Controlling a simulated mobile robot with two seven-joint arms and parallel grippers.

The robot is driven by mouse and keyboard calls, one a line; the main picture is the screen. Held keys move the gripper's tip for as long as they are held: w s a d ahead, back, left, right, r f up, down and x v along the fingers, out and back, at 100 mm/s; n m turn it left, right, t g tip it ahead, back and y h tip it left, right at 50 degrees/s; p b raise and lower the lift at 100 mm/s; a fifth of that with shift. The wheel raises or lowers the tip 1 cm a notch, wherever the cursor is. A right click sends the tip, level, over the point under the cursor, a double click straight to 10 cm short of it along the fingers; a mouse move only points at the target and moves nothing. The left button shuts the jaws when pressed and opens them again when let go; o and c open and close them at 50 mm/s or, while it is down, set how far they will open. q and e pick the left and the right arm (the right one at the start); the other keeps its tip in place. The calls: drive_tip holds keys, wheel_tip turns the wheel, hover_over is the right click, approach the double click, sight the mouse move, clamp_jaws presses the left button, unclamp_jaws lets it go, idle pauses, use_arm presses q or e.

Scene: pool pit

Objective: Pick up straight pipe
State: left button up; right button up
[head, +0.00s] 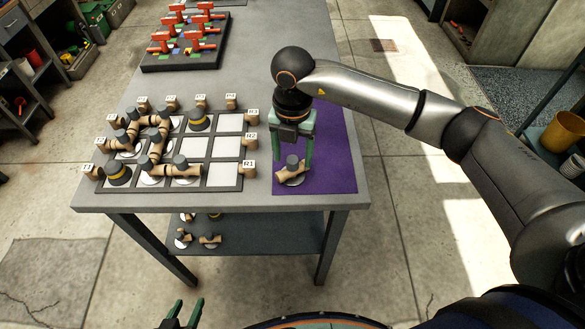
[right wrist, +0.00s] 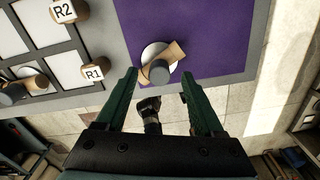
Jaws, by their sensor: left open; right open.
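The straight pipe (head: 290,174) is a tan wooden piece with a grey knob on a white disc. It lies on the purple mat (head: 335,150) at the right of the table. In the right wrist view the pipe (right wrist: 175,52) lies diagonally, its knob between the finger lines. My right gripper (head: 293,158) points down over the pipe, open, with green fingers on either side of the knob; whether they touch it I cannot tell. The fingers also show in the right wrist view (right wrist: 159,76). My left gripper (head: 183,314) is open and empty at the bottom edge, away from the table.
A grid board (head: 225,174) with white cells, several pipe pieces and labelled wooden blocks lies left of the mat. A dark tray (head: 183,56) of red-handled valves stands at the back. More pieces lie on the lower shelf (head: 265,236). The rest of the mat is clear.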

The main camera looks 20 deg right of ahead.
wheel_tip(320, 180, down, 2)
clamp_jaws()
idle(0.6)
